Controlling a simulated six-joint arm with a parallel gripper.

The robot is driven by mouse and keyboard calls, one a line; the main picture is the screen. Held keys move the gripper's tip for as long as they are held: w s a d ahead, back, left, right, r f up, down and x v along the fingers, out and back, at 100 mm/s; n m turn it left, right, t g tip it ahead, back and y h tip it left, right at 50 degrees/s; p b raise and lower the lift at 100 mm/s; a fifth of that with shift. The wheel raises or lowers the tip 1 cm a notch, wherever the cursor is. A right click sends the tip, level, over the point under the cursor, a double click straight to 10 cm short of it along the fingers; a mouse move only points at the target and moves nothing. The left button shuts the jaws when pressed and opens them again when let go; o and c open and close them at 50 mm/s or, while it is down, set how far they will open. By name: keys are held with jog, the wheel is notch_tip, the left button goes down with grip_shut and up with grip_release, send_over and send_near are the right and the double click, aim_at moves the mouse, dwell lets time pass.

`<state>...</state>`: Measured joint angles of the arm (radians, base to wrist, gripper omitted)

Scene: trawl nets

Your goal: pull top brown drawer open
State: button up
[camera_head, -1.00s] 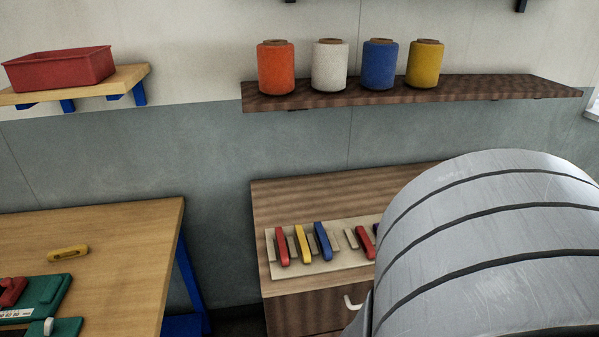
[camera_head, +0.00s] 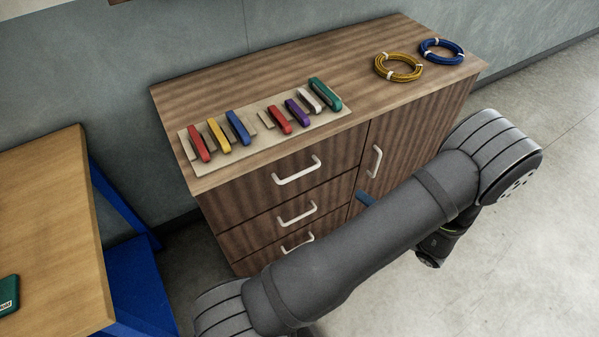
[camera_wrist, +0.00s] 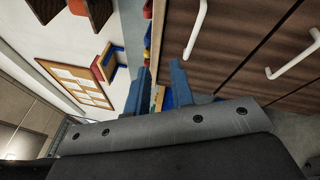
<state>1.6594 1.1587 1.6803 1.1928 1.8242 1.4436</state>
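The brown wooden cabinet (camera_head: 190,95) has a stack of three drawers on its left side. The top drawer (camera_head: 245,181) is shut flush, with a white bar handle (camera_head: 297,171). In the wrist view this handle (camera_wrist: 196,30) is ahead of and to the right of the fingertips. My gripper's blue fingers (camera_wrist: 160,72) stand apart with nothing between them. In the head view only one blue fingertip (camera_head: 363,197) shows past my arm, in front of the cabinet, to the right of and below the top handle. The gripper is apart from the handle.
The middle drawer handle (camera_head: 297,213) and bottom handle (camera_head: 297,243) sit below. A door handle (camera_head: 375,161) is at right. A board (camera_head: 240,157) of several coloured pieces and two coils (camera_head: 398,67) lie on top. A workbench (camera_head: 50,220) stands left; floor at right is clear.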

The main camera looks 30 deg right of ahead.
aim_at(300, 174)
jog(key=w+a+f+m+y, duration=0.1)
jog(key=w+a+f+m, duration=0.2)
jog(key=f, duration=0.5)
jog(key=x, duration=0.5)
jog(key=d+x, duration=0.1)
jog(key=x, duration=1.1)
jog(key=shift+w+d, duration=0.1)
jog(key=shift+w, duration=0.4)
jog(key=shift+c, duration=0.4)
grip_shut()
